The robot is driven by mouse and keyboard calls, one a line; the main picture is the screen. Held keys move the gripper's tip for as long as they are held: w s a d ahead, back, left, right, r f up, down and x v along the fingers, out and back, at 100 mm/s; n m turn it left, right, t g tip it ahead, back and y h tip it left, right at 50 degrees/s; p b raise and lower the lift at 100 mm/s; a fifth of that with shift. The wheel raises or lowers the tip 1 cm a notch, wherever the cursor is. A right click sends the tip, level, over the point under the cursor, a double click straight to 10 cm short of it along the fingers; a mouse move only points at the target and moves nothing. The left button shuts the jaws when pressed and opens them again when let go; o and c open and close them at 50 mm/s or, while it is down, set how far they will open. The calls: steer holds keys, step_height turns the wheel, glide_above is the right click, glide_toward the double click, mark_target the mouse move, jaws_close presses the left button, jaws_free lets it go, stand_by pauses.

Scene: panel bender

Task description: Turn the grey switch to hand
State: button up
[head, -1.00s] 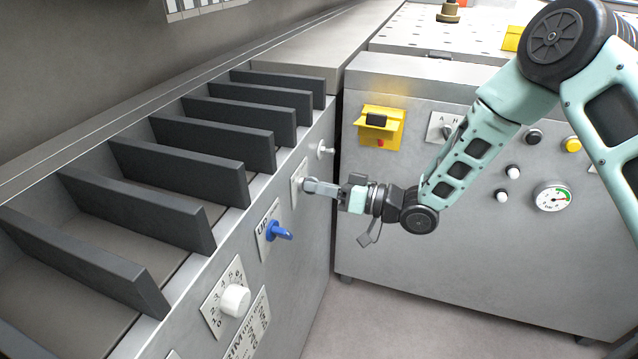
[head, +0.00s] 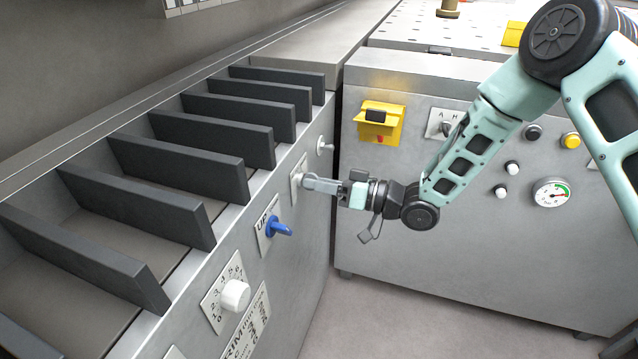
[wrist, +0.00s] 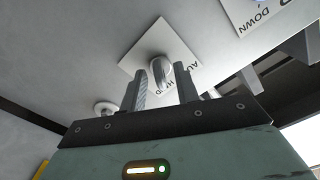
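The grey switch (wrist: 161,71) is a rounded knob on a white square plate (wrist: 143,52) in the wrist view. The plate's lettering is partly hidden; "AU" and an "H" show. In the head view this plate (head: 296,178) is on the side of the left machine, with the knob mostly hidden by my fingers. My gripper (wrist: 161,78) is open, its two fingers on either side of the switch, with a visible gap between them and the knob.
A blue switch (head: 279,229) marked "UP" and a white dial (head: 235,296) are nearer on the same side. A small pale knob (head: 325,147) is just beyond. The right cabinet (head: 400,240) has a yellow switch box (head: 379,124) and another plate marked "A H" (head: 436,122), partly behind my arm.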

steer(key=v, duration=1.7)
steer(key=a+r+h, duration=0.2)
steer(key=a+h, duration=0.3)
steer(key=h, duration=0.5)
steer(key=s+d+r+g+h, duration=0.1)
steer(key=s+r+g+h, duration=0.25)
steer(key=s, duration=0.95)
steer(key=s+d+r+g+h, duration=0.1)
steer(key=s+r+g+h, duration=0.3)
steer(key=s, duration=0.8)
step_height(320, 180, up, 14)
steer(key=t+y+p, duration=0.1)
steer(key=p, duration=1.3)
steer(key=shift+r, duration=0.2)
